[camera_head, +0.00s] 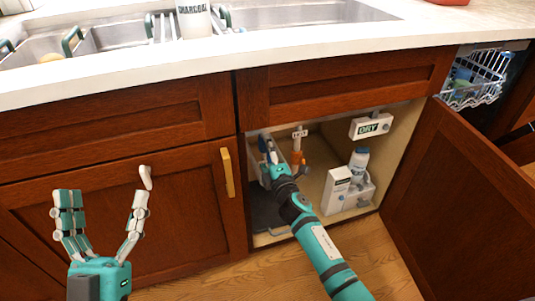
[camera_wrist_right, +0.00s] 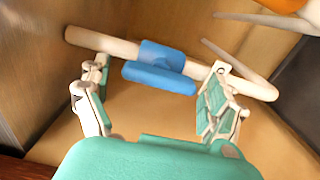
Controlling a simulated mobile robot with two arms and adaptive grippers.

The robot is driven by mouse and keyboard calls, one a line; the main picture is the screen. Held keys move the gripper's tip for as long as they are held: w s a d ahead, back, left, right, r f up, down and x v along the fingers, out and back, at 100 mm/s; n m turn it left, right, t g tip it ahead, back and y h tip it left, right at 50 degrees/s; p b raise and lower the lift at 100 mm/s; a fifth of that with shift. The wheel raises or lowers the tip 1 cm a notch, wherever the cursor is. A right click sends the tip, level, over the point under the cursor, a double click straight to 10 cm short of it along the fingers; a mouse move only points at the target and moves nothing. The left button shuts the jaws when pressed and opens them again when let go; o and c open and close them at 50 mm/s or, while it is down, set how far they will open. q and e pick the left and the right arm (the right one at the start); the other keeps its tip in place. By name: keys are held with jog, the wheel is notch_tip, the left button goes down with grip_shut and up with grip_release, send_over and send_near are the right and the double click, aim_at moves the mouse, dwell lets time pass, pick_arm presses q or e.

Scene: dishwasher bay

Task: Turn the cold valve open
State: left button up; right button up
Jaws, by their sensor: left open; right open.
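The cold valve's blue handle (camera_head: 263,144) shows in the open cabinet at its left side, partly hidden by my right gripper. In the right wrist view the blue handle (camera_wrist_right: 160,78) lies along a pale pipe (camera_wrist_right: 100,42). My right gripper (camera_wrist_right: 160,70) is open, with one finger to each side of the handle. The right finger is close to the handle's right end; I cannot tell if they touch. My right gripper also shows in the head view (camera_head: 270,160). My left gripper (camera_head: 106,188) is open and empty in front of the closed left cabinet door.
An orange valve part (camera_head: 297,158) stands right of my right gripper. A DRY box (camera_head: 370,126), a white-blue bottle (camera_head: 359,160) and a white carton (camera_head: 336,189) are further right. The open cabinet door (camera_head: 455,200) bounds the right side. The counter (camera_head: 270,50) lies above.

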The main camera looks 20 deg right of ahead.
jog(key=s, duration=1.2)
jog(key=shift+d, duration=0.2)
